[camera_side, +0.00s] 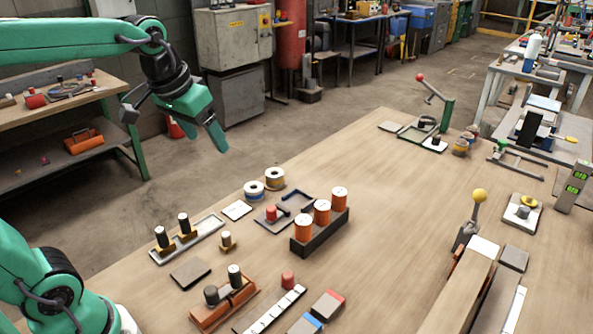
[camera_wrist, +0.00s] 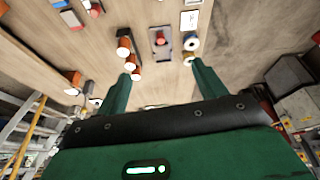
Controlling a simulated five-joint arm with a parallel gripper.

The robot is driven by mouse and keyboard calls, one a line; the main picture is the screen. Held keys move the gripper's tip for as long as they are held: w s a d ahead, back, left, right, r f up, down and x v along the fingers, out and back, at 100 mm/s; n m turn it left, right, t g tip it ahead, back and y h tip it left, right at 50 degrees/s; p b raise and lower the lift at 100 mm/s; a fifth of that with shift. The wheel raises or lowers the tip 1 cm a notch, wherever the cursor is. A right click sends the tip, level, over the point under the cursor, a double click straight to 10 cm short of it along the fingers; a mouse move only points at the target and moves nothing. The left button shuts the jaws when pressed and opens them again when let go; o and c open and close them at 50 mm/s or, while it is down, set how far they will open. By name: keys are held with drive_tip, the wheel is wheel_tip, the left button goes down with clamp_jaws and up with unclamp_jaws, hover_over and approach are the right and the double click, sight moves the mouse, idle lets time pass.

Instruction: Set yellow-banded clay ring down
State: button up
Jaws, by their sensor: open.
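My gripper (camera_side: 212,132) hangs in the air at the upper left of the side view, beyond the table's far edge. In the wrist view its two green fingers (camera_wrist: 162,70) stand wide apart with nothing between them. No ring is plainly marked as clay with a yellow band. Two ring-shaped rolls stand together near the table edge: a tan-brown ring (camera_side: 274,178), also in the wrist view (camera_wrist: 189,59), and a pale ring with a blue band (camera_side: 254,190), also there (camera_wrist: 192,43). My gripper is apart from both. I cannot tell which is the named one.
Orange cylinders (camera_side: 303,228) stand in a dark holder beside a grey tray with a red knob (camera_side: 271,213). A pale tray (camera_side: 188,238) bears two dark pegs. A yellow-knobbed lever (camera_side: 480,196) stands at the right. The table's middle right is largely clear.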

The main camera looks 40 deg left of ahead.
drive_tip(key=s+d+f, duration=0.1)
drive_tip(key=s+f, duration=0.1)
drive_tip(key=s, duration=0.3)
drive_tip(key=s+f+m+t, duration=0.1)
drive_tip(key=s+f, duration=0.2)
drive_tip(key=s, duration=0.2)
drive_tip(key=shift+d+f, duration=0.25)
drive_tip(key=shift+d, duration=0.1)
drive_tip(key=shift+s, duration=0.1)
